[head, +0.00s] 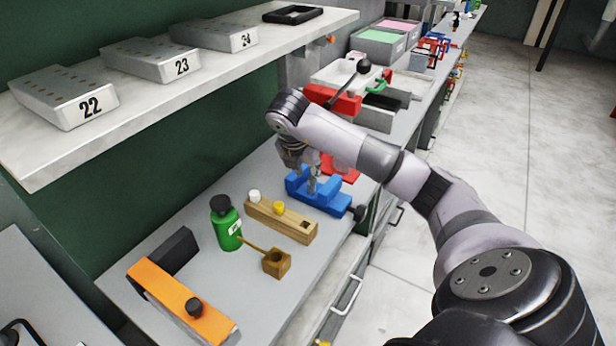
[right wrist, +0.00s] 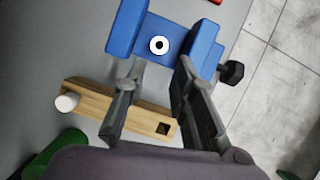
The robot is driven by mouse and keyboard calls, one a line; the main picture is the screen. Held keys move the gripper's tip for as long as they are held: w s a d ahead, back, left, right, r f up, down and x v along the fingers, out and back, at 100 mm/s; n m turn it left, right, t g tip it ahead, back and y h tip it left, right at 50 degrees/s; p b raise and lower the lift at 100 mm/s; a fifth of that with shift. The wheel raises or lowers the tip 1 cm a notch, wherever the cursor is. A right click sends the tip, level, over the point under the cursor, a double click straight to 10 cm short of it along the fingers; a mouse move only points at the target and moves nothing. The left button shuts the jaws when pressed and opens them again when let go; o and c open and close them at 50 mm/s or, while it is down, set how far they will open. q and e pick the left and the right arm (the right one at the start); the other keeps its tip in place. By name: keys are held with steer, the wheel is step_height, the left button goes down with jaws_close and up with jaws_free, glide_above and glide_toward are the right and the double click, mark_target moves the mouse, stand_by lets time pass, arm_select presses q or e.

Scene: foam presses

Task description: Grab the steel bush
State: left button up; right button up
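The steel bush (right wrist: 152,46) shows in the right wrist view as a small pale ring with a dark hole. It sits at the blue vise (right wrist: 205,27), between its jaws. The blue vise (head: 327,204) also shows in the head view, where my gripper hides the bush or makes it hard to tell. My right gripper (right wrist: 158,70) is open, with one finger on each side of an empty gap. In the picture, the bush lies just beyond the fingertips. In the head view, my right gripper (head: 312,184) is over the vise. My left gripper is not in view.
A wooden block (head: 290,226) with white and yellow plugs stands beside the vise. A green bottle (head: 226,226), a small wooden cube (head: 277,263) and an orange-black fixture (head: 178,303) are nearer. A red press (head: 345,104) stands beyond. A shelf (head: 130,108) overhangs the left.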

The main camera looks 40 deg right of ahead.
steer(key=p+x, duration=0.1)
steer(key=x, duration=0.2)
steer(key=p+x, duration=0.1)
steer(key=x, duration=0.3)
steer(key=shift+w+d+r, duration=0.2)
steer(key=shift+w+d+f, duration=0.1)
steer(key=shift+d+f, duration=0.05)
steer(key=shift+f, duration=0.25)
jaws_close()
